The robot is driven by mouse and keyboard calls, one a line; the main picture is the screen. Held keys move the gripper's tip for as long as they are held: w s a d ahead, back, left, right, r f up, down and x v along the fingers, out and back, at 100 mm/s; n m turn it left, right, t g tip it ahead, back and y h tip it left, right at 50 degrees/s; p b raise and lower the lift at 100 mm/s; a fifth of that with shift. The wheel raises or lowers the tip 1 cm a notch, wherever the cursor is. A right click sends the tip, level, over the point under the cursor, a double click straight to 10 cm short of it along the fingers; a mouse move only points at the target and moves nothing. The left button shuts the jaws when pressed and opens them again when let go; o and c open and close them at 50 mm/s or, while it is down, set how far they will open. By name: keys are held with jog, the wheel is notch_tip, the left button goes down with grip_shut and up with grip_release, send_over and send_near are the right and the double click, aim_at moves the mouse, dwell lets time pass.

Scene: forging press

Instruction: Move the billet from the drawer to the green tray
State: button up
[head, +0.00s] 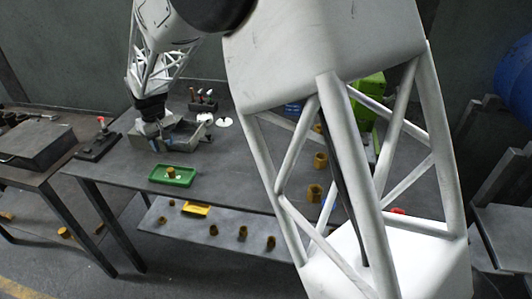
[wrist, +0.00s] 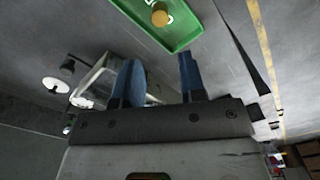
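A small brass-yellow cylindrical billet (head: 171,171) is in the green tray (head: 183,182), which lies near the table's front edge. In the wrist view the billet (wrist: 160,14) shows inside the tray (wrist: 181,42) at the top of the picture. The grey metal drawer (head: 185,139) is behind the tray, and its edge shows beside the left finger in the wrist view (wrist: 95,78). My gripper (wrist: 158,62) has its two blue fingers apart with nothing between them. In the head view my gripper (head: 152,128) is at the drawer's left part; its fingertips are hard to make out there.
White discs (head: 224,122) and small red-tipped items (head: 210,93) are behind the drawer. Brass cylinders (head: 314,192) stand farther right on the table. Several more lie on the lower shelf with a yellow tray (head: 196,209). My arm link blocks much of the right side.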

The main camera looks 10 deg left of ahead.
jog(key=shift+d, duration=0.1)
jog(key=s+d+r+m, duration=0.15)
jog(key=d+r, duration=0.35)
jog(key=d, duration=0.8)
jog(key=d+r+m+t, duration=0.15)
jog(key=d+r, duration=0.35)
jog(key=d, duration=0.8)
jog(key=s+d+r+m, duration=0.1)
jog(key=d+r+m, duration=0.25)
jog(key=d, duration=0.95)
jog(key=s+d+f+m+t, duration=0.1)
jog(key=s+d+m, duration=0.4)
jog(key=s+d, duration=1.8)
jog(key=d, duration=0.3)
jog(key=shift+s, duration=0.2)
jog(key=shift+f, duration=0.1)
